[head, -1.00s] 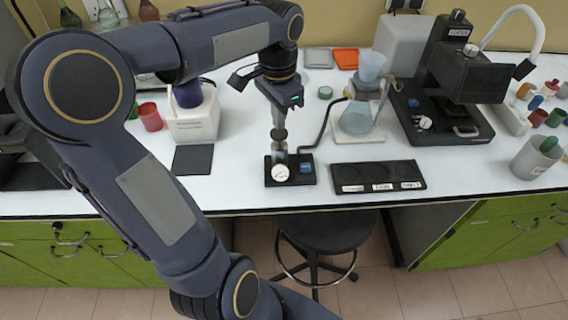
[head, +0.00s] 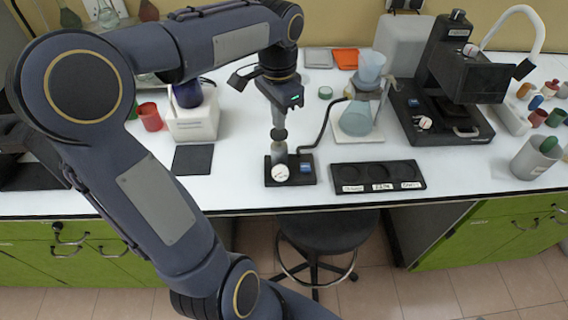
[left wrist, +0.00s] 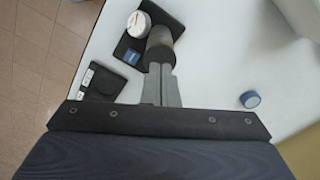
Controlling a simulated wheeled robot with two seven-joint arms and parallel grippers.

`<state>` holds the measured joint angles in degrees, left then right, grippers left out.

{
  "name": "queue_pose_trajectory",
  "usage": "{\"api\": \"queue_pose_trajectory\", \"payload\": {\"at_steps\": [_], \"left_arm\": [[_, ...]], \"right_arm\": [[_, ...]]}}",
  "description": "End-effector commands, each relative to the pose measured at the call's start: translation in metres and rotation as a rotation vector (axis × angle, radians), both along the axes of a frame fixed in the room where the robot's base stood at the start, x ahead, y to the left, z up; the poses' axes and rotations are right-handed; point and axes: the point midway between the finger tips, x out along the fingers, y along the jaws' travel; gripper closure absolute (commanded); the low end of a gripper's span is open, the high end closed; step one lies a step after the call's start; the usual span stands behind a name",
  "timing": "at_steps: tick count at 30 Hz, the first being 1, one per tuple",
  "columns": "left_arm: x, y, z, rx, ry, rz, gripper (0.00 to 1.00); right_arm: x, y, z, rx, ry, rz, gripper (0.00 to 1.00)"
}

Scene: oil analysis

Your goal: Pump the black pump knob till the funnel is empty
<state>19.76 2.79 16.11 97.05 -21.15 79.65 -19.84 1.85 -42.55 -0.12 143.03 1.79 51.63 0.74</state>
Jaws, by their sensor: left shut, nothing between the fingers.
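The hand pump (head: 280,157) stands on a small black base with a white round gauge (head: 280,173) at its front. Its black knob (head: 279,134) is on top. My left gripper (head: 279,124) points down right above the knob, shut and empty, its fingertips at or close to the knob. In the left wrist view the shut fingers (left wrist: 160,75) meet or overlap the dark round knob (left wrist: 158,50); contact cannot be told for sure. The funnel (head: 370,68) sits on the glass flask (head: 357,117), which holds pale bluish liquid. A black hose joins flask and pump. My right gripper is out of view.
A black tray with round recesses (head: 378,178) lies right of the pump. A black microscope-like instrument (head: 440,110) stands behind it. A white box (head: 196,122) and red cup (head: 149,116) are at left. A grey cup (head: 535,160) is at right.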

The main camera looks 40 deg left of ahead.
Motion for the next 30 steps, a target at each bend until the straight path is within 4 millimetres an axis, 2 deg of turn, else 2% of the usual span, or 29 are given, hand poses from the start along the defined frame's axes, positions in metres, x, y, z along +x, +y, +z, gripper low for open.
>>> {"api": "queue_pose_trajectory", "payload": {"at_steps": [5,27,30], "left_arm": [[0.000,0.000,-0.003,0.000,0.000,0.000,1.00],[0.000,0.000,-0.041,0.000,0.002,-0.001,1.00],[0.000,0.000,-0.038,0.000,0.002,0.000,1.00]], "right_arm": [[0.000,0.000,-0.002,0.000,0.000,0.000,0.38],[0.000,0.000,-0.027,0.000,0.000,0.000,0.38],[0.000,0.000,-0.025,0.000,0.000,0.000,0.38]]}}
